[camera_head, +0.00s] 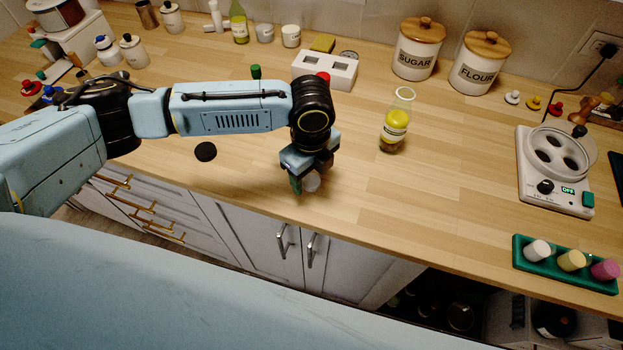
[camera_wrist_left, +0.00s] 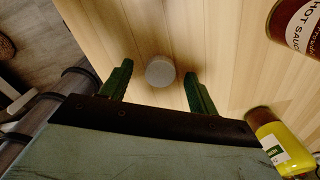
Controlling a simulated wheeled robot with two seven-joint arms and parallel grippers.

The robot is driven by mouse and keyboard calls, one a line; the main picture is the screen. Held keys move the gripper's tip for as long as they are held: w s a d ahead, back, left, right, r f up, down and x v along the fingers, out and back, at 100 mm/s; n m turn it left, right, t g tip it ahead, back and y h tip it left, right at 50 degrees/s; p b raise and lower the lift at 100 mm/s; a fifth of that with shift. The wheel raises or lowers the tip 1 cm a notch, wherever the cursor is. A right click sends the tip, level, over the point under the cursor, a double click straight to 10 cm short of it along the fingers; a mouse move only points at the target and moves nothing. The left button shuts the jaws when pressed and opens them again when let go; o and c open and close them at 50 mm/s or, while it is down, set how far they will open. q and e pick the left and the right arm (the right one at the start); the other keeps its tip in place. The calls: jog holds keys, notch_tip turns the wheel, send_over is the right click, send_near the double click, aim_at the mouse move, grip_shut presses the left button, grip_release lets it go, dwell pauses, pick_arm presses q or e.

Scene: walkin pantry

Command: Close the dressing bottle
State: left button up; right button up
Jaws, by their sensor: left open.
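The dressing bottle (camera_head: 397,120) stands upright on the counter, right of my left gripper (camera_head: 305,180). In the left wrist view the cap (camera_wrist_left: 159,71) shows between the green fingers of my open gripper (camera_wrist_left: 157,84), with gaps on both sides. I cannot tell the fingertips' exact height. My right gripper is out of view.
A hot sauce container (camera_wrist_left: 297,25) shows in the left wrist view. A dark disc (camera_head: 205,151) lies left of the gripper. A white holed block (camera_head: 325,69) stands behind; sugar (camera_head: 417,55) and flour (camera_head: 478,70) canisters are farther right. The counter around the bottle is clear.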

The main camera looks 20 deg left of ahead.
aim_at(311, 180)
pick_arm(q)
jog(key=shift+f, duration=0.4)
jog(key=c, duration=1.1)
jog(key=shift+o, duration=0.2)
jog(key=shift+r, duration=0.1)
notch_tip(311, 180, up, 10)
jog(key=shift+p, duration=0.35)
